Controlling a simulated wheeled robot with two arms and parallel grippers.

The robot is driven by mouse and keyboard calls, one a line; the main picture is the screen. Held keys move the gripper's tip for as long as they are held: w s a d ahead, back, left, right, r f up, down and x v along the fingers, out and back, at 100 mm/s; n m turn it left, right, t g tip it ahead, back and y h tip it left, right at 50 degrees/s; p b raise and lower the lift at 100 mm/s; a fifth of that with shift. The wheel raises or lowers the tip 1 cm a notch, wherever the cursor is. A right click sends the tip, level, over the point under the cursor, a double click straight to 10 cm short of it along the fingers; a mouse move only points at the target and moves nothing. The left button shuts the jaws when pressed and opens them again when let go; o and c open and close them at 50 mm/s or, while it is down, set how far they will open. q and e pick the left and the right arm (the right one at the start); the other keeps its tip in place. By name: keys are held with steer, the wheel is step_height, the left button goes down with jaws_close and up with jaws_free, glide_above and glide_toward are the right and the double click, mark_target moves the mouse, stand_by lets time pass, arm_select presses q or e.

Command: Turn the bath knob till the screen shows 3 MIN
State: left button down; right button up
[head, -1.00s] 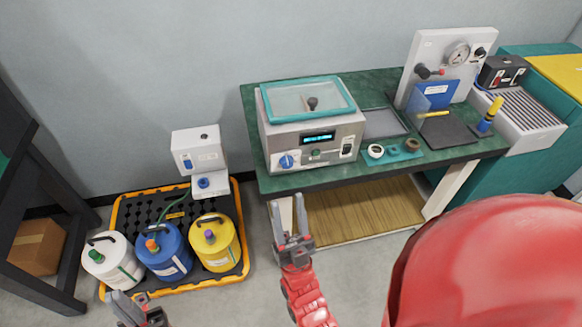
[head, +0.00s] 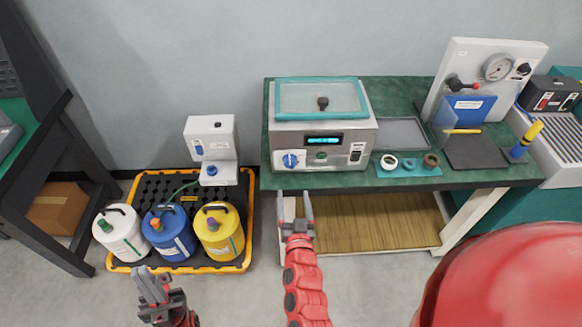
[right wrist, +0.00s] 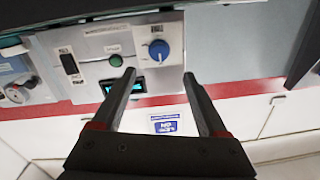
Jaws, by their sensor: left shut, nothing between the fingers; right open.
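The bath (head: 340,155) is a steel box with a teal-rimmed clear lid on the green bench. Its blue knob (head: 290,160) is at the front left, beside the small lit screen (head: 323,141); the screen's text is too small to read. My left gripper (head: 148,275) is shut and empty, in front of the jugs.
A yellow-edged spill tray (head: 246,225) on the floor holds white, blue and yellow jugs and a white dispenser (head: 211,150). A teal holder (head: 408,168) with small rings and a gauge panel (head: 490,60) stand right of the bath. Floor before the bench is clear.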

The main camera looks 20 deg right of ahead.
mark_target(290, 166)
steer(key=p+x, duration=0.2)
steer(key=x, duration=0.8)
steer(key=shift+d+r, duration=0.1)
steer(key=shift+r, duration=0.05)
steer(key=shift+w+d, duration=0.15)
steer(key=shift+w, duration=0.35)
steer(key=shift+c, duration=0.3)
jaws_close()
